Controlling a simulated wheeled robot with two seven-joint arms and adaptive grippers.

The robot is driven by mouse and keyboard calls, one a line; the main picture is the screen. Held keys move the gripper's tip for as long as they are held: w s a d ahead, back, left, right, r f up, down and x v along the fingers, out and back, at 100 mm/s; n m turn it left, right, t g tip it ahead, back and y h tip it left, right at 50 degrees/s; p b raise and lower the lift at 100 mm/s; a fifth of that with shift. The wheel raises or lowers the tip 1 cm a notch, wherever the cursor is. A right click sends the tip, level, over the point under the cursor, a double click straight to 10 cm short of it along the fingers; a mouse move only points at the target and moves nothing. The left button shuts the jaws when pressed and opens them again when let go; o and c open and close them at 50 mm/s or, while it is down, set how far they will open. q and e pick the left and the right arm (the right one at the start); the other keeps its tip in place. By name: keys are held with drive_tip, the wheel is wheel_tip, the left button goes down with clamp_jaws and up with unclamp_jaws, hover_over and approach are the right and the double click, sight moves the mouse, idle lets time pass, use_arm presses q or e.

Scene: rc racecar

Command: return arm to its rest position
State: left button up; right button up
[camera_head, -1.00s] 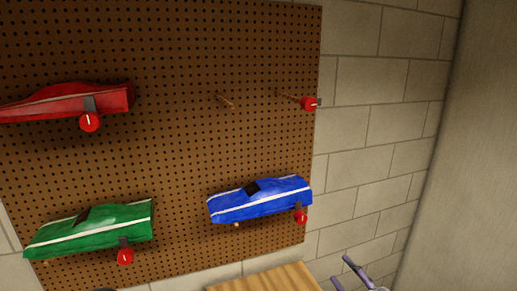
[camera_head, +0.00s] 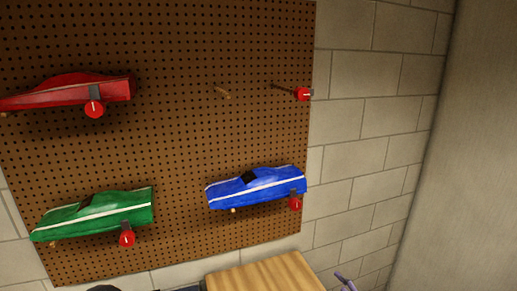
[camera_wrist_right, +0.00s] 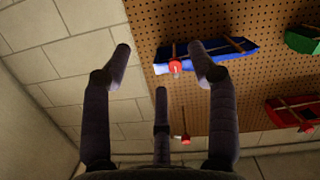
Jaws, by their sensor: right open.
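My right gripper is open and empty. Only a purple fingertip of it (camera_head: 345,284) shows at the bottom edge of the head view. In the right wrist view its spread fingers (camera_wrist_right: 160,57) are apart, with the pegboard behind them and nothing between them. The blue car (camera_head: 256,187) hangs on pegs at the board's lower right. It also shows in the right wrist view (camera_wrist_right: 222,53), partly behind a finger. My left gripper is not in view.
The brown pegboard (camera_head: 180,150) also holds a red car (camera_head: 65,94) and a green car (camera_head: 95,214). A wooden surface (camera_head: 265,274) lies below; a block wall (camera_head: 365,160) is right.

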drive_tip(key=s+a+f+m+g+h+b, duration=0.1)
drive_tip(key=s+a+f+m+g+b, duration=0.15)
drive_tip(key=f, duration=1.15)
drive_tip(key=s+a+f+m+g+b, duration=0.15)
drive_tip(key=f+m+g, duration=0.25)
drive_tip(key=f, duration=1)
drive_tip(key=s+a+f+m+g+b, duration=0.1)
drive_tip(key=s+a+f+m+g, duration=0.1)
drive_tip(key=s+f, duration=0.6)
drive_tip(key=s+a+f+m+g+b, duration=0.1)
drive_tip(key=s+a+f+g, duration=0.4)
drive_tip(key=s+f, duration=0.4)
wheel_tip(320, 180, down, 3)
drive_tip(key=shift+s+a+r+m+g, duration=0.15)
drive_tip(key=shift+s+a+m+g, duration=0.05)
drive_tip(key=shift+s+m+g, duration=0.2)
drive_tip(key=shift+w, duration=0.15)
